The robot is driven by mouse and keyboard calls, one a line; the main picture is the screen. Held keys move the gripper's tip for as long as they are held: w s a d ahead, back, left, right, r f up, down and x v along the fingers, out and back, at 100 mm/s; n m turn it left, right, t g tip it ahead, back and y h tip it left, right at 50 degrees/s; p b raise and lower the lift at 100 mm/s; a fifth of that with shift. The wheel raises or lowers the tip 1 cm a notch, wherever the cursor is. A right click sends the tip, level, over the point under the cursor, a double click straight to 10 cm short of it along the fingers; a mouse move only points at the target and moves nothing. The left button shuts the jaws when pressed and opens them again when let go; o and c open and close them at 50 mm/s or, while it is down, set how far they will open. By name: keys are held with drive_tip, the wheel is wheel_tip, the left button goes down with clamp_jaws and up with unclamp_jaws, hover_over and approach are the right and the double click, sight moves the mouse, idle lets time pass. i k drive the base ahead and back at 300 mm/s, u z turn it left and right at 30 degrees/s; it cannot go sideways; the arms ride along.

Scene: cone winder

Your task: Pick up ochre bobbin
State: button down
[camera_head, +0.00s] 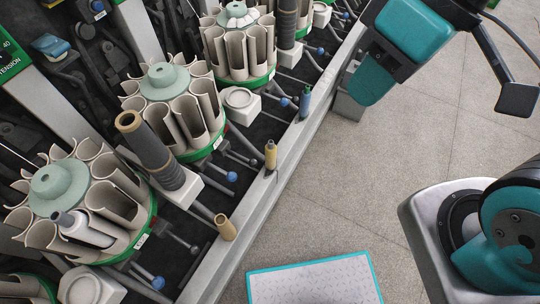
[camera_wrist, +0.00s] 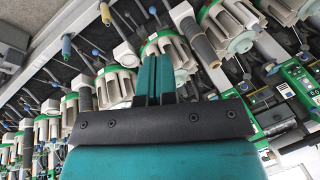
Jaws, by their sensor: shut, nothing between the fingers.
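The ochre bobbin (camera_head: 270,154) is a small yellowish-brown tube standing upright on the pale rail along the front of the winder. It also shows near the top of the wrist view (camera_wrist: 105,14). My gripper (camera_head: 364,98) is at the upper right of the head view, apart from the bobbin, with the aisle floor beneath. In the wrist view its two teal fingers (camera_wrist: 155,62) are together with nothing between them. The ochre bobbin lies beyond and to the left of the fingertips there.
A teal-edged tray (camera_head: 315,281) is at the bottom. The speckled floor is open.

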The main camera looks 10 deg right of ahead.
sight(271, 148)
drive_tip(key=z, duration=0.05)
drive_tip(key=k, duration=0.5)
drive_tip(key=z, duration=0.55)
drive_tip(key=i, duration=0.8)
drive_tip(key=u, duration=2.2)
